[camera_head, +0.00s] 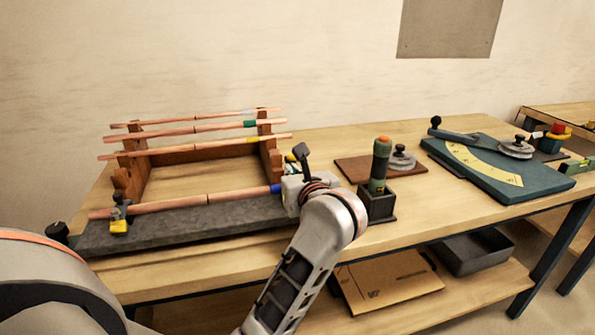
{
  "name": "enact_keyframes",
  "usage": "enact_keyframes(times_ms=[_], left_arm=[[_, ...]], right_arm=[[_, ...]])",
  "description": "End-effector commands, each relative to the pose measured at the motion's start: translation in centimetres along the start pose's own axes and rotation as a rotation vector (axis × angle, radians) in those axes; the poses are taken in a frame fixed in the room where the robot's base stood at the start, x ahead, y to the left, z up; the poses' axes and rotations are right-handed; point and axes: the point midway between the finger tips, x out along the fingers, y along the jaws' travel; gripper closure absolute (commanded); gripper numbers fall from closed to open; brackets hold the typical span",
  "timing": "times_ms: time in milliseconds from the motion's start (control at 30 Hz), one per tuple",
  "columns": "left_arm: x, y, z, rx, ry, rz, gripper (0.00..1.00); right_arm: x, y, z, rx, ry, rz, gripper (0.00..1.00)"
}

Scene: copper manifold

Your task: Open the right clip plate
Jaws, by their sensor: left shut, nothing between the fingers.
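My left gripper (302,153) shows as a small dark shape above my wrist, at the right end of the grey slab (180,230). It is shut with nothing in it. A copper pipe with a blue band (225,198) lies along the slab, and its right end runs behind my wrist. The right clip plate cannot be made out; my wrist and gripper cover that end of the slab. The left clip (120,215), black with a yellow block, stands at the pipe's left end. My right gripper is not in view.
Several copper pipes rest on a wooden rack (131,177) behind the slab. Right of my wrist stand a holder with a green-and-orange-handled tool (379,165) and a brown board (352,168). A teal bending plate (540,185) lies farther right. A black tray (470,252) sits on the lower shelf.

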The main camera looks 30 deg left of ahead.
Motion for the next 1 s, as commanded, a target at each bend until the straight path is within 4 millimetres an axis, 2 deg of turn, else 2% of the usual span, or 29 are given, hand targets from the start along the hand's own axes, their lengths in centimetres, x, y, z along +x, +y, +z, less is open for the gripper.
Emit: enact_keyframes(times_ms=[467, 800, 1000], left_arm=[[0.1, 0.2, 0.0, -0.001, 0.001, -0.001, 1.0], [0.5, 0.2, 1.4, -0.007, 0.116, -0.001, 1.0], [2.0, 0.2, 1.5, -0.001, 0.132, -0.001, 1.0]], right_arm=[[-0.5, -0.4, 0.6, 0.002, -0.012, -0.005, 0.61], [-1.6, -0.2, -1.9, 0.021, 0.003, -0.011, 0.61], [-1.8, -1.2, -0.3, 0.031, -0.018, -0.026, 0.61]])
